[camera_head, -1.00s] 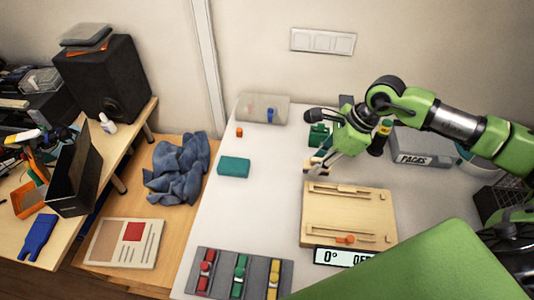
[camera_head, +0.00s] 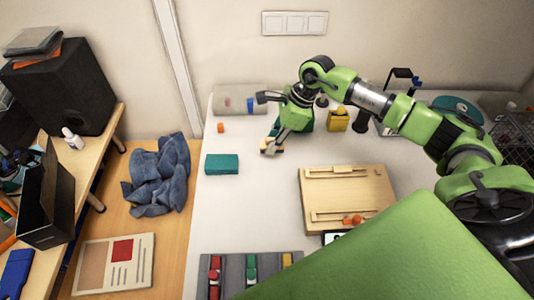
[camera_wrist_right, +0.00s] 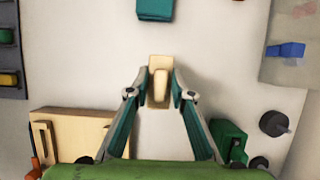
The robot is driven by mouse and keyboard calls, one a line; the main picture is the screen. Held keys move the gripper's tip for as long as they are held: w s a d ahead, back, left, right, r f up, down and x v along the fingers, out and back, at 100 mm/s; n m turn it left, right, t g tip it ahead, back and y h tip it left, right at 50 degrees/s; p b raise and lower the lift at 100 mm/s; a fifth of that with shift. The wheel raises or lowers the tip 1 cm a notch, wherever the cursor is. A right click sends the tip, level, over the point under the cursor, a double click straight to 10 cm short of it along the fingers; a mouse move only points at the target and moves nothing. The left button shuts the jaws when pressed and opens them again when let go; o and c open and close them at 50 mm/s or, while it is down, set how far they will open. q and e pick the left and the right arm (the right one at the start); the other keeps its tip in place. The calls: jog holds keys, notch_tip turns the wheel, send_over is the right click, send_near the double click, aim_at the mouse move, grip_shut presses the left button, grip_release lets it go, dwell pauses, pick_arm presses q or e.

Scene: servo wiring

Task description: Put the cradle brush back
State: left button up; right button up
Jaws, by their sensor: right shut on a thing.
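My right gripper (camera_head: 271,146) is shut on a small pale wooden piece (camera_head: 266,148), which I take to be the brush. In the right wrist view the gripper (camera_wrist_right: 160,92) has its fingertips on both sides of the piece (camera_wrist_right: 159,63), a tan block with a lighter rounded grip. It is over the white table, right of a teal block (camera_head: 222,164), and apart from it. The teal block also shows at the top of the wrist view (camera_wrist_right: 155,9). A green fixture (camera_head: 307,121), partly hidden behind the gripper, may be the cradle; it looks green in the wrist view (camera_wrist_right: 228,139). My left gripper is not in view.
A wooden slotted board (camera_head: 346,180) lies right of the gripper. A grey tray (camera_head: 241,274) with coloured pieces is at the front. A translucent bin (camera_head: 228,99) and a small orange cube (camera_head: 221,127) are at the back left. The table's left middle is mostly clear.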

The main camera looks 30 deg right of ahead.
jog(key=shift+w+f+b, duration=0.35)
jog(key=shift+w+f, duration=0.4)
jog(key=shift+f, duration=0.25)
jog(key=shift+w+a+f+b, duration=0.1)
jog(key=shift+w+f+b, duration=0.25)
jog(key=shift+f+b, duration=0.1)
notch_tip(320, 180, down, 3)
jog(key=shift+w+r+b, duration=0.1)
jog(key=shift+r+b, duration=0.1)
jog(key=shift+b, duration=0.4)
jog(key=shift+f, duration=0.3)
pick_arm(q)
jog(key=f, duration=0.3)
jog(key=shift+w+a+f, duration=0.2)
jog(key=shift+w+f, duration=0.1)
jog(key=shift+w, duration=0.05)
pick_arm(e)
jog(key=shift+r, duration=0.1)
